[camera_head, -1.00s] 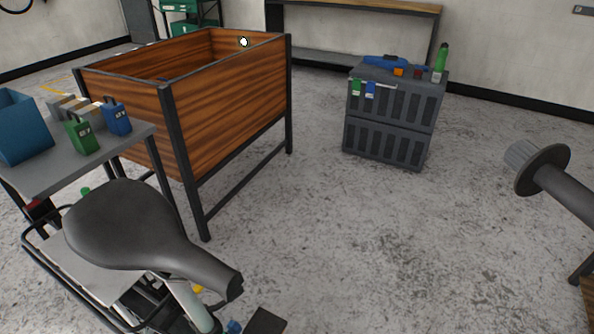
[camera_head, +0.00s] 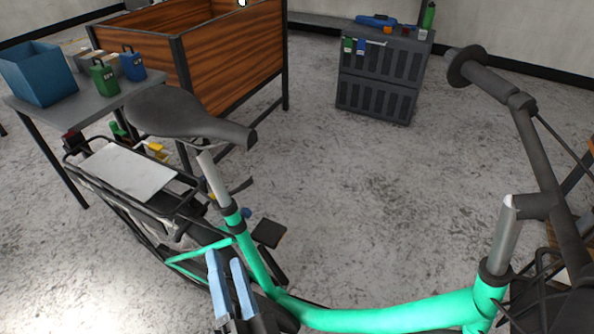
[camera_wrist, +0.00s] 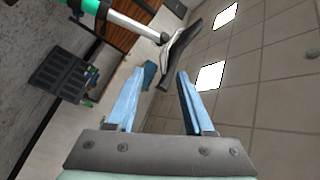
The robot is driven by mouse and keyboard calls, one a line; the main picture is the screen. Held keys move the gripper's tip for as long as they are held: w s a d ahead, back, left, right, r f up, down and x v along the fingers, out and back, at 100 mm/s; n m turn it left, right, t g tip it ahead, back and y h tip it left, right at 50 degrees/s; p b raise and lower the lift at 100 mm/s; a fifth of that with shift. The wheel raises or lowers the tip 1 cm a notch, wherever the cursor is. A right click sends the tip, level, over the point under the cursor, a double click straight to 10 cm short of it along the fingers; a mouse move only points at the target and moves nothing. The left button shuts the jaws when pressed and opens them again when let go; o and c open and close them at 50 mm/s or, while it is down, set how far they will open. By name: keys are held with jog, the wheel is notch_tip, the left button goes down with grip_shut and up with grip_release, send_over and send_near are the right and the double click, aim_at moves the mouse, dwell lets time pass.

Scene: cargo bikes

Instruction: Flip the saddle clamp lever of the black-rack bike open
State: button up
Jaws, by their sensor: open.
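The bike has a green frame (camera_head: 385,317), a black rear rack (camera_head: 186,204) with a pale plate, and a black saddle (camera_head: 178,112) on a silver seat post (camera_head: 213,178). A dark clamp collar (camera_head: 231,209) rings the bottom of the post. A thin dark tab (camera_head: 241,186), which looks like the clamp lever, sticks out to the right above it. My gripper (camera_head: 226,256) is open and empty, below the collar in the head view. In the wrist view, the saddle (camera_wrist: 181,52) and post (camera_wrist: 132,25) show beyond my open fingers (camera_wrist: 160,73); the lever is not clear there.
The handlebar (camera_head: 495,85) and stem rise at the right. A table (camera_head: 100,100) with a blue bin (camera_head: 38,75) and a wooden box (camera_head: 235,60) stand behind the saddle. A grey crate (camera_head: 375,85) stands further back. Floor between is clear.

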jog(key=w+d+r+n+t+y, duration=0.1)
jog(key=w+r+n+t, duration=0.3)
jog(key=r, duration=1.2)
jog(key=s+d+r+n+t+h, duration=0.1)
jog(key=s+d+r+t+h, duration=0.15)
jog(key=r, duration=0.75)
jog(key=s+d+r+n+t+h, duration=0.1)
jog(key=s+d+r+t+h, duration=0.15)
jog(key=r, duration=0.75)
jog(key=s+d+r+n+t+h, duration=0.1)
jog(key=d+r+h, duration=0.25)
jog(key=r, duration=0.55)
notch_tip(320, 180, up, 22)
jog(key=p, duration=2.2)
jog(key=shift+d+r+y, duration=0.15)
jog(key=shift+y, duration=0.3)
